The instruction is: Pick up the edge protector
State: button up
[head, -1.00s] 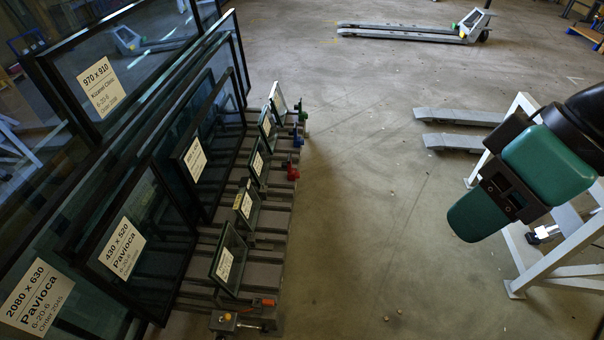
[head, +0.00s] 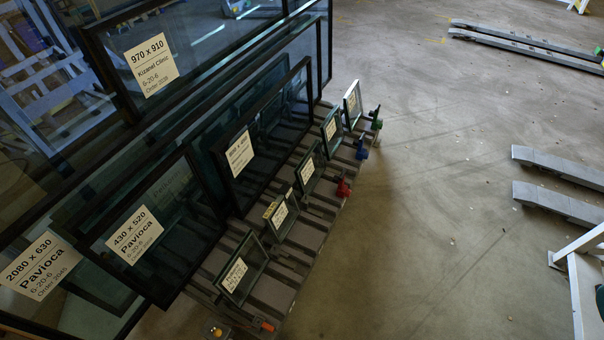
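I cannot pick out the edge protector with certainty. A small tan piece (head: 269,210) sits at the upper corner of one small glass pane (head: 281,214) on the rack; it is too small to tell what it is. Red (head: 344,187), blue (head: 361,149) and green (head: 376,118) fittings stand along the rack's right side. An orange piece (head: 264,324) lies at the rack's near end. My gripper is not in view; only a dark teal sliver of my arm shows at the right edge.
Large dark-framed glass panes (head: 190,210) with white labels lean on the slatted rack (head: 290,260) at left. Grey forks (head: 560,203) lie at right, by a white metal frame (head: 580,265). The concrete floor (head: 440,240) between is largely clear.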

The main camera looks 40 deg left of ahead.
aim_at(286, 190)
jog(key=i, duration=2.9)
jog(key=u, duration=3.3)
jog(key=i, duration=0.5)
